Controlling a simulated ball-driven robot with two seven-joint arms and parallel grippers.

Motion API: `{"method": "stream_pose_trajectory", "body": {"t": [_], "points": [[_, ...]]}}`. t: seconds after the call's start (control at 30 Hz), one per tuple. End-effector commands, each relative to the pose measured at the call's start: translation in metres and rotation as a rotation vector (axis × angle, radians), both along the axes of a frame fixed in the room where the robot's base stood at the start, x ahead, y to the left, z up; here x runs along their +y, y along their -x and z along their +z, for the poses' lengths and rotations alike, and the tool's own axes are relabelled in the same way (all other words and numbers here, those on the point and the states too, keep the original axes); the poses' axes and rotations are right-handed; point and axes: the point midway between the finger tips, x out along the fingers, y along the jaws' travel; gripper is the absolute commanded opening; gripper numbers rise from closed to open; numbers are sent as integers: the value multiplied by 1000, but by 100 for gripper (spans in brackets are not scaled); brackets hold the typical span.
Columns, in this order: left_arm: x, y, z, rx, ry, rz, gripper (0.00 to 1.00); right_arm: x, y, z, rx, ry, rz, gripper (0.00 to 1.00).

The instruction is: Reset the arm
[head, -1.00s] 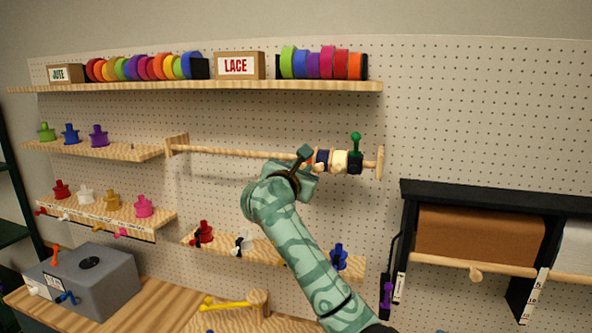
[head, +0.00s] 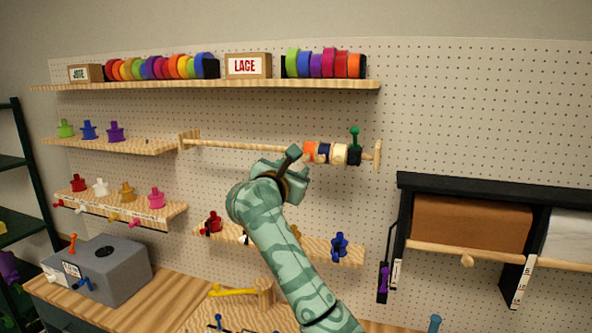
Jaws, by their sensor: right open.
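My right arm reaches up from the bottom of the head view. Its right gripper (head: 293,167) is in front of the wooden dowel rail (head: 240,147), just left of the ribbon spools (head: 323,152) threaded on it. The spools are orange, dark blue and cream, with a dark end piece and a green knob (head: 354,134) at the right end. The gripper is open, and I see nothing held in it. Its fingers partly overlap one another from this angle. My left gripper is not in view.
A top shelf (head: 200,86) carries colored rolls and boxes marked JUTE and LACE. A grey box (head: 115,275) stands on the bench at left. A black paper rack (head: 470,185) juts out at right. Bare pegboard lies above it.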

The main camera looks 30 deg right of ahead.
Motion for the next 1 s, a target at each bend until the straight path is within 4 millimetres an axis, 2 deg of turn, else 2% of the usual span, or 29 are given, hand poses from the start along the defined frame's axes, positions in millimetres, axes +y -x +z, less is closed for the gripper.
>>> {"method": "stream_pose_trajectory", "body": {"t": [0.3,0.5,0.57,0.63,0.67,0.77,0.87,0.9,0.97,1.0], "points": [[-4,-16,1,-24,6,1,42,0,0,0,0,0,0,42],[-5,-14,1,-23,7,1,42,0,0,0,1,2,0,42],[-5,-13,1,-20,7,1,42,0,2,0,2,27,-3,42],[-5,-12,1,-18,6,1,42,0,7,3,10,122,-12,42],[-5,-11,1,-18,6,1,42,1,11,4,16,190,-18,42],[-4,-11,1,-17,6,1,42,13,32,14,55,541,-53,42],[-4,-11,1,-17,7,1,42,53,59,16,145,1028,-95,42],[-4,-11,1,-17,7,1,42,75,69,12,192,1236,-111,42],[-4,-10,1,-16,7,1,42,110,82,-3,273,1545,-130,42],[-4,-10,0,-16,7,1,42,133,90,-19,333,1750,-137,42]]}}
